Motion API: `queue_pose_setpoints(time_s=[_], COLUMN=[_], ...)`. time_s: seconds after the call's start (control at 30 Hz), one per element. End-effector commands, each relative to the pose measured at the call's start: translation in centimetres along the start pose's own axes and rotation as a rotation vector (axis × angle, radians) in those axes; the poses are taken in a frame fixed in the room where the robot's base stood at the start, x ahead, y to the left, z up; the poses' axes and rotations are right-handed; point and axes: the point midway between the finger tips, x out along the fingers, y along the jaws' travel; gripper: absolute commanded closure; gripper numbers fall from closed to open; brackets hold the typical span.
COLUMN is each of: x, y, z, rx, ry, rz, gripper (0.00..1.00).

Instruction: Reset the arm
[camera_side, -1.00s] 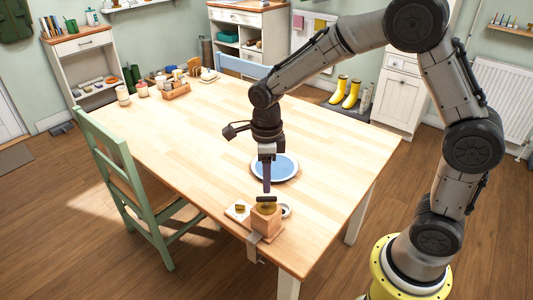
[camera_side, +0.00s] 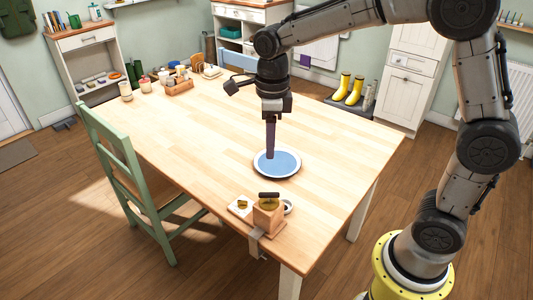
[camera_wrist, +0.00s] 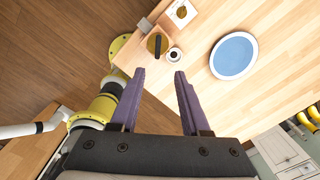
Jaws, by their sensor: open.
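My gripper (camera_side: 270,156) hangs pointing down above the wooden table, in line with the blue plate in the side view. In the wrist view its two purple fingers (camera_wrist: 160,73) are spread apart with nothing between them. A wooden block (camera_side: 265,217) stands at the table's near corner with a dark-handled, brass-coloured piece (camera_side: 269,202) on top. The dark handle (camera_wrist: 158,46) also shows in the wrist view, beyond the fingertips and apart from them.
The blue plate with a white rim (camera_side: 277,162) lies on the table (camera_side: 200,130). A small white dish (camera_side: 240,207) and a small round cup (camera_wrist: 174,54) sit by the block. Jars and a wooden caddy (camera_side: 179,86) stand at the far end. A green chair (camera_side: 128,170) is at the left.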

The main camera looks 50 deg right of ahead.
Motion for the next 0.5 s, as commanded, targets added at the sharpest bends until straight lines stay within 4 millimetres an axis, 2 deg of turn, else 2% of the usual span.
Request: queue_pose_setpoints(time_s=[0.07,0.17,0.23,0.33,0.5], x=[-2.1,-4.8,-6.5,-8.2,-9.3], y=[0.0,0.7,1.6,3.0,5.2], z=[-0.5,-2.3,-4.0,-6.7,-10.3], rx=[0.008,0.013,-0.044,-0.222,-0.574], ry=[-0.044,-0.097,-0.134,-0.174,-0.192], rz=[-0.031,-0.069,-0.104,-0.166,-0.273], gripper=[0.54,0.54,0.54,0.54,0.54])
